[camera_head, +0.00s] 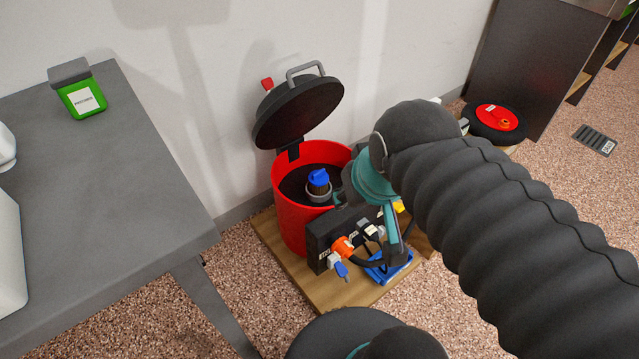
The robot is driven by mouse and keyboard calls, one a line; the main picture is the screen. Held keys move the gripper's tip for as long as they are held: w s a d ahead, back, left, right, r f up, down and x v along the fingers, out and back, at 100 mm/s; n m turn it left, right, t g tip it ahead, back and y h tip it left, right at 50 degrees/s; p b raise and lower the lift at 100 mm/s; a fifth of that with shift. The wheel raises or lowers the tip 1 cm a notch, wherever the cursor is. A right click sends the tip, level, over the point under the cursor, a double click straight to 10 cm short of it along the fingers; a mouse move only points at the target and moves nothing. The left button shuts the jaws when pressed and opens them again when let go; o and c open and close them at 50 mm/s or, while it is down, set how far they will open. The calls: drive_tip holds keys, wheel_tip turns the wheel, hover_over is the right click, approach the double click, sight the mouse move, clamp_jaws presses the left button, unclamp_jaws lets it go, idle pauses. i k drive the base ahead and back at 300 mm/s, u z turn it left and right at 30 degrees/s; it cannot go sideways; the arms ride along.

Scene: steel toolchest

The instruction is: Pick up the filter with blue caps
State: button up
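A dark filter with a blue cap (319,177) stands upright inside the open red drum (290,215). A grey ring (318,196) surrounds it below the cap; only its upper end shows. My arm comes in from the right, and its teal wrist is just right of the drum's opening. My gripper (342,194) is close to the right side of the filter, mostly hidden by my own wrist. I cannot tell whether its fingers touch the filter or whether they are open or shut.
The drum's black lid (300,110) is tilted up behind it. A dark box (335,228) with plugs and a blue tray (388,267) sit on the wooden pallet (345,292). A grey table (90,190) with a green container (80,95) is at left. A red-and-black reel (494,118) lies farther right.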

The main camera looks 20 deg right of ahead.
sight(318, 180)
drive_tip(key=k, duration=0.5)
drive_tip(key=u, duration=3.45)
drive_tip(key=k, duration=1.45)
drive_tip(key=z, duration=1.75)
drive_tip(key=i, duration=0.5)
drive_tip(key=u, duration=0.1)
